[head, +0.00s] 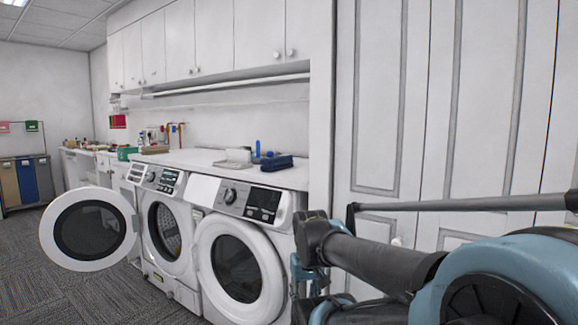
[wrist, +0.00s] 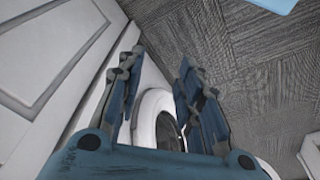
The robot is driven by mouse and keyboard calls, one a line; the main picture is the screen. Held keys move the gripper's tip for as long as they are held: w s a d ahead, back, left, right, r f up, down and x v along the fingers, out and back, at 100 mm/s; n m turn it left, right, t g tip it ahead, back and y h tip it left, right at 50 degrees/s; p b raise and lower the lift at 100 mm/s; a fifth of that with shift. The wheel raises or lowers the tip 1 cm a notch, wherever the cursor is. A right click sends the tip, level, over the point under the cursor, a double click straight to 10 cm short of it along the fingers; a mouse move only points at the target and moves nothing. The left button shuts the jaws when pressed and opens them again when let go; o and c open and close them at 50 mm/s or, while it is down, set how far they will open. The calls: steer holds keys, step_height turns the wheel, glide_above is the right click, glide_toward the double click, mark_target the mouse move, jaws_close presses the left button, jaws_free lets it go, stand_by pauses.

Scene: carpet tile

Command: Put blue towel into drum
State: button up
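A dark blue folded cloth (head: 277,163), which looks like the blue towel, lies on the white counter above the right machine. The left machine's drum (head: 164,231) shows through its opening, with its round door (head: 90,229) swung wide to the left. The right machine's round door (head: 240,268) covers its opening. My gripper (wrist: 160,58) is open in the wrist view, with nothing between its fingers. It points down past a white machine's round door (wrist: 150,108). In the head view my arm hides most of the lower right.
A light blue flat patch (wrist: 272,8), cut off by the frame, shows on the grey carpet (wrist: 245,75); I cannot tell what it is. The counter (head: 200,158) holds a pale stack (head: 238,156) and small items. Tall white cupboard doors (head: 470,110) stand close at right.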

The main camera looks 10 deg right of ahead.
steer(key=shift+w+d, duration=0.3)
steer(key=shift+w, duration=0.35)
